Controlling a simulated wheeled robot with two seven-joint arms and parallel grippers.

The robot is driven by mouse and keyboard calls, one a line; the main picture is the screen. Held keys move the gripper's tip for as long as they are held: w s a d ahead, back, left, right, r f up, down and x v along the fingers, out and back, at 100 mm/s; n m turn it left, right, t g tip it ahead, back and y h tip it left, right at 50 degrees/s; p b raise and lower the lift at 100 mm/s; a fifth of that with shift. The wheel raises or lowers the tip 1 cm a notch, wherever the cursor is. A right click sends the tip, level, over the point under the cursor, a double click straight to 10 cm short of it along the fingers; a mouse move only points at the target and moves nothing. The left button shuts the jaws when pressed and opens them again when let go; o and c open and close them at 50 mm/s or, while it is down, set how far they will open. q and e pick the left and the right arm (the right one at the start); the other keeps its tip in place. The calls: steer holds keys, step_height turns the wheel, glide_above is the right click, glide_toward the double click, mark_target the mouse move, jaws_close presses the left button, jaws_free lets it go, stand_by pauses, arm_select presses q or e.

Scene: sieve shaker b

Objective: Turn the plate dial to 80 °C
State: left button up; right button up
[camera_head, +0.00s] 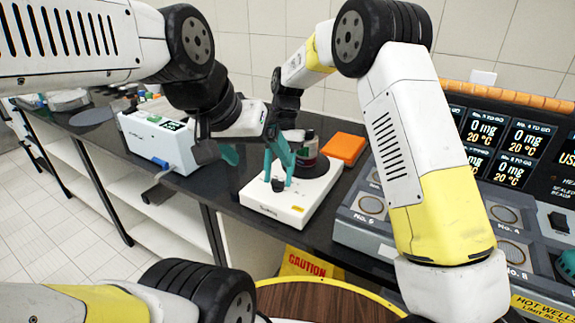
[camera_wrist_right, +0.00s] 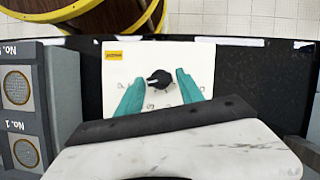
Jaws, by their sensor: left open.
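The white hot plate (camera_head: 300,200) stands on the dark bench, with its black plate dial (camera_head: 278,185) on the front part. In the right wrist view the dial (camera_wrist_right: 160,79) shows a pale mark toward the left; the printed numbers around it are too small to read. My right gripper (camera_head: 279,168) points down over the dial. Its teal fingers stand apart, one on each side of the dial, with a visible gap in the right wrist view (camera_wrist_right: 157,92). My left gripper (camera_head: 230,154) is higher and to the left, open and partly hidden.
A dark bottle (camera_head: 308,147) stands at the back of the hot plate. An orange box (camera_head: 343,148) lies behind it. A white instrument (camera_head: 155,140) is to the left. A grey console with displays (camera_head: 490,140) fills the right. A round wooden top (camera_head: 320,300) is in front.

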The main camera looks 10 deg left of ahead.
steer(key=shift+o, duration=0.7)
steer(key=v, duration=0.7)
steer(key=shift+r, duration=0.35)
steer(key=shift+w+d, duration=0.1)
steer(key=shift+w, duration=0.05)
